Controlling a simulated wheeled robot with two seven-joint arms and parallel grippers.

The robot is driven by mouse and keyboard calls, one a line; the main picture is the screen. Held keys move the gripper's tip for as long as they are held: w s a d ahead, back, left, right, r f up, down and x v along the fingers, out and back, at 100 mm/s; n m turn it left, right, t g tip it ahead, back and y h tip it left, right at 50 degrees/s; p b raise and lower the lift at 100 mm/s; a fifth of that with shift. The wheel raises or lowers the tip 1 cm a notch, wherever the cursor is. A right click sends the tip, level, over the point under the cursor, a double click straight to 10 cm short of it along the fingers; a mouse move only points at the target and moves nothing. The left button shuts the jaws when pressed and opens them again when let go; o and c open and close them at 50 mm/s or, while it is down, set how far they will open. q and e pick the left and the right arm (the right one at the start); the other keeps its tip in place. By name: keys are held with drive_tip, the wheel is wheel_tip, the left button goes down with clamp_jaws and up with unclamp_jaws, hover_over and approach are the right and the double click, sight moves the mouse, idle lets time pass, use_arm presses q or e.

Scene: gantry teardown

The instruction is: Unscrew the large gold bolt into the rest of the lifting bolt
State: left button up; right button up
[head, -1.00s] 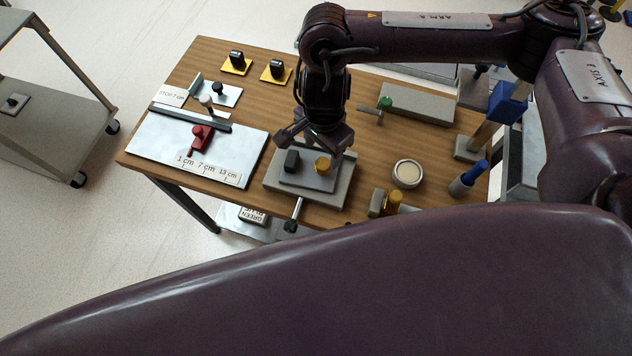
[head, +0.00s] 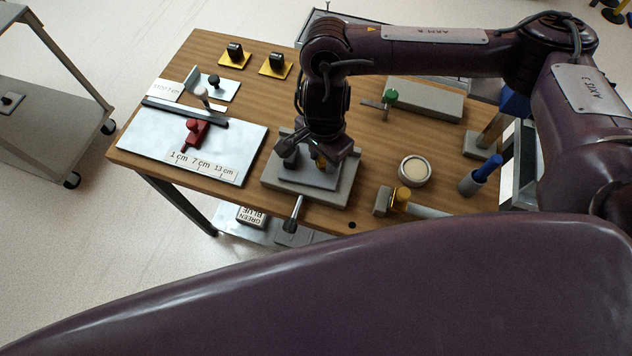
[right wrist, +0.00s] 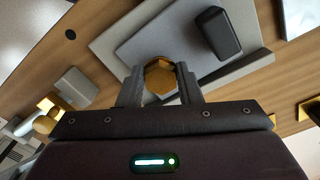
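The large gold bolt (right wrist: 160,77) has a hexagonal head and stands on a grey plate (right wrist: 135,50). In the head view the bolt (head: 320,161) is partly hidden by my right gripper (head: 308,158). My right gripper (right wrist: 160,82) is low over the plate, with one finger on each side of the bolt head. The fingers look very near its sides, but I cannot tell whether they press on it. A grey block with a gold piece (head: 399,197) lies to the right; I cannot tell whether it is the lifting bolt's rest. My left gripper is out of view.
A black block (right wrist: 218,33) stands on the plate beside the bolt. A round dish (head: 414,170), a blue-handled tool (head: 484,171) and a green-knobbed piece (head: 390,97) are on the right. A marked metal board (head: 150,142) lies left. My arm link covers the foreground.

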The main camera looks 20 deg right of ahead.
clamp_jaws()
drive_tip(key=shift+r+p, duration=2.65)
drive_tip(key=shift+r, duration=0.5)
drive_tip(key=shift+f, duration=0.1)
